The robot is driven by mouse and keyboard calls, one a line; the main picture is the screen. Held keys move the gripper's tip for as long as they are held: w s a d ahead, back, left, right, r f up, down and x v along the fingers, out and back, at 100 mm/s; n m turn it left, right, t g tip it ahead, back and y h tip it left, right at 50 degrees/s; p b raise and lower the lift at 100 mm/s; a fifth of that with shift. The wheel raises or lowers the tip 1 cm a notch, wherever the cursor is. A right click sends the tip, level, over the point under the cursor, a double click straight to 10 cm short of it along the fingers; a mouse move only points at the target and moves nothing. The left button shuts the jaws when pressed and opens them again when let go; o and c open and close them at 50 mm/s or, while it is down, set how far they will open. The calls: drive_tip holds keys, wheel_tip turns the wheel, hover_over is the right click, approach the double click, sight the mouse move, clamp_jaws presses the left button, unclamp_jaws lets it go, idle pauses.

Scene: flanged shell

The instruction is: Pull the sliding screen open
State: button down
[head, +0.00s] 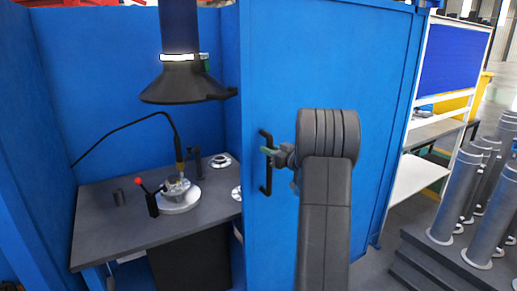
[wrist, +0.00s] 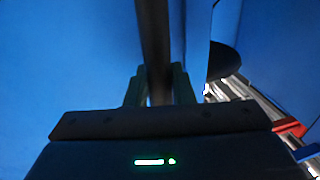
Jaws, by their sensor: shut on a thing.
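The sliding screen (head: 330,60) is a large blue panel at the middle and right of the head view, covering the right part of a blue booth. It carries a black vertical bar handle (head: 266,180) near its left edge. My gripper (head: 268,151) is at the upper part of this handle. In the wrist view, my gripper's two fingers (wrist: 160,88) stand on either side of the dark handle bar (wrist: 153,35) and are shut on it. The booth's left part is open. My arm hides part of the screen.
Inside the booth, a dark-topped table (head: 110,215) holds a round fixture (head: 178,194) and a red-knobbed lever (head: 144,192). A black extraction hood (head: 183,83) hangs above. Right of the screen are a white-framed rack (head: 418,178) and several grey cylinders (head: 458,190) on a stepped dark base.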

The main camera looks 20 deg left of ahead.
drive_tip(key=shift+w+d+p, duration=0.45)
drive_tip(key=shift+w+d, duration=0.8)
drive_tip(key=shift+w, duration=0.2)
drive_tip(key=c, duration=1.3)
unclamp_jaws()
drive_tip(key=shift+d, duration=0.1)
drive_tip(key=b+v, duration=0.3)
drive_tip(key=v, duration=1)
drive_tip(key=shift+s+d, duration=0.25)
drive_tip(key=shift+a+r, duration=0.1)
drive_tip(key=shift+a, duration=0.05)
